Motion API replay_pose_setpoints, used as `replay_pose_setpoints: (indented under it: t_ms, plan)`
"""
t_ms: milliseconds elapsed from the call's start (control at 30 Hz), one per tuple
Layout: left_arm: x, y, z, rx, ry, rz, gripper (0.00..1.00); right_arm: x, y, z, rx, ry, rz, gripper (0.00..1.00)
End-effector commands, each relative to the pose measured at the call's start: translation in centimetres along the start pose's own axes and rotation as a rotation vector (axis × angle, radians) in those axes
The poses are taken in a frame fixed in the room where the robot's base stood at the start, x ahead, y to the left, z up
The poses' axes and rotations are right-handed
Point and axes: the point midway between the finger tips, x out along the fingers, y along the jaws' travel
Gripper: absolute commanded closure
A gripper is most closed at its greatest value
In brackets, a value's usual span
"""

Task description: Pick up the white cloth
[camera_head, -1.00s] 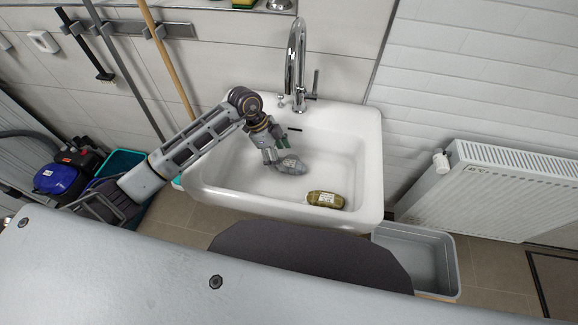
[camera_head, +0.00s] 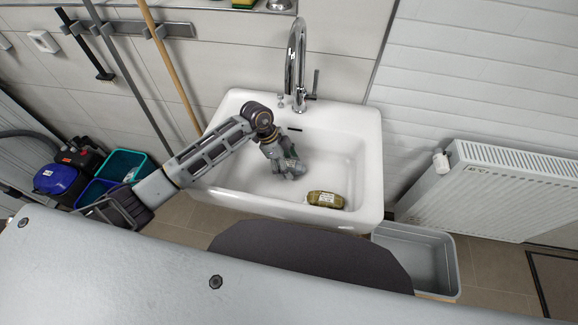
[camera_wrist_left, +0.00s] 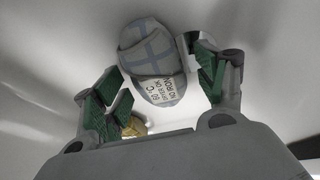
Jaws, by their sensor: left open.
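A rolled greyish-white cloth with blue-grey stripes and a care label (camera_wrist_left: 153,62) lies in the white sink (camera_head: 352,150). In the head view my gripper mostly covers the cloth. My left gripper (camera_head: 288,168) reaches down into the basin from the left. In the left wrist view its green-padded fingers (camera_wrist_left: 156,78) are apart, one on each side of the cloth. The right finger is very close to the cloth; I cannot tell whether it touches. A gap shows on the left side. My right gripper is not in view.
An olive-yellow rolled item with a label (camera_head: 325,199) lies in the basin's front right. A tall chrome faucet (camera_head: 296,65) stands behind the basin. A grey bin (camera_head: 440,262) and a radiator (camera_head: 510,195) are at right. Coloured tubs (camera_head: 125,165) stand at left.

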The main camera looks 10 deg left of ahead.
Motion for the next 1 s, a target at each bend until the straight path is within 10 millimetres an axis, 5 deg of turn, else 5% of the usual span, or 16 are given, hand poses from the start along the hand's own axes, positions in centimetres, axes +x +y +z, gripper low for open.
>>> replay_pose_setpoints:
  t_ms: [333, 767, 1000]
  plan:
    - [0.0, 0.0, 0.0, 0.000, 0.000, 0.000, 0.29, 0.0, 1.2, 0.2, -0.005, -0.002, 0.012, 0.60]
    - [-0.1, 0.0, 0.0, 0.000, 0.001, 0.000, 0.83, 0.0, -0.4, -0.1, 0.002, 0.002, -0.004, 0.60]
    - [-0.1, 0.0, -0.1, 0.000, 0.001, 0.000, 0.83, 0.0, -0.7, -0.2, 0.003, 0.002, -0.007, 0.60]
